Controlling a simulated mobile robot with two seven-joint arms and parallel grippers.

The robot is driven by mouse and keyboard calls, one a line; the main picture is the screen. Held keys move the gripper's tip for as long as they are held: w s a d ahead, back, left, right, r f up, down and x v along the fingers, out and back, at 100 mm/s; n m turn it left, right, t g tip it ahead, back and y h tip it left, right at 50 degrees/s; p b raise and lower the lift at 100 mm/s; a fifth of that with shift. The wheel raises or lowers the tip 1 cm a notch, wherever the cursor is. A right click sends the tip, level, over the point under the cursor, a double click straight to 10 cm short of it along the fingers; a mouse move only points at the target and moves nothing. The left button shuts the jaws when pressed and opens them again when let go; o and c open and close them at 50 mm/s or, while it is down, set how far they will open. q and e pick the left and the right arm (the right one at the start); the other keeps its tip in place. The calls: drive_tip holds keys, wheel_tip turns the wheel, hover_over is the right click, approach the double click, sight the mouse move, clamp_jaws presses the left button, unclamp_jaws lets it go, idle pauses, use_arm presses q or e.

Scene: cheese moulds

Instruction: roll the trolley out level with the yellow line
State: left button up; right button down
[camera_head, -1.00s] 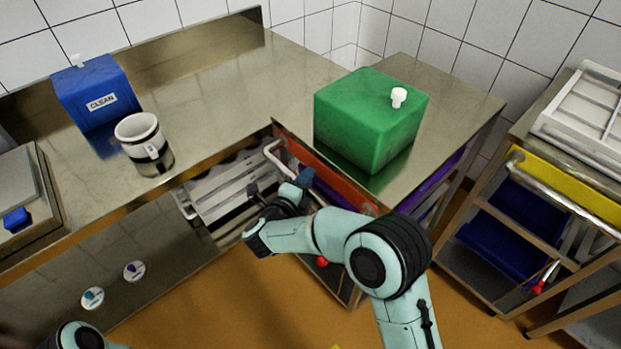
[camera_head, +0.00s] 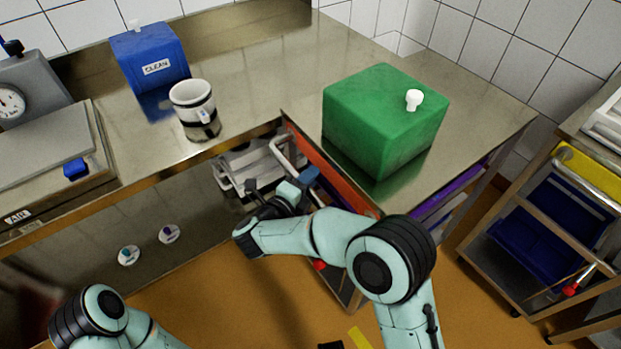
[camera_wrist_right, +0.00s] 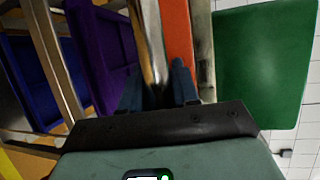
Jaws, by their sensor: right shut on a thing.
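The trolley has a steel top (camera_head: 480,110), an orange-red front panel (camera_head: 345,182) and a pale bar handle (camera_head: 283,153). It stands at the end of the steel counter. My right gripper (camera_head: 283,188) is shut on the handle; in the right wrist view, the bar runs between its fingers (camera_wrist_right: 157,85) beside the orange panel. A short piece of the yellow line (camera_head: 360,339) shows on the floor at the bottom, near the trolley's lower front; most of the line is hidden or out of view. My left arm shows at bottom left, its gripper out of view.
A green block (camera_head: 385,120) with a white knob sits on the trolley. The counter (camera_head: 245,85) holds a mug (camera_head: 193,100), a blue CLEAN box (camera_head: 150,60) and a scale. Another trolley with a yellow panel (camera_head: 590,172) stands at right. Orange floor (camera_head: 230,305) lies open in front.

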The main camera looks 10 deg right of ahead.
drive_tip(key=c, duration=0.9)
unclamp_jaws()
use_arm(q)
drive_tip(key=shift+s+d+r+p, duration=0.3)
drive_tip(key=shift+s+r+p, duration=0.1)
drive_tip(key=shift+s+r, duration=0.15)
use_arm(e)
drive_tip(key=v, duration=1.3)
drive_tip(key=shift+s+r, duration=0.15)
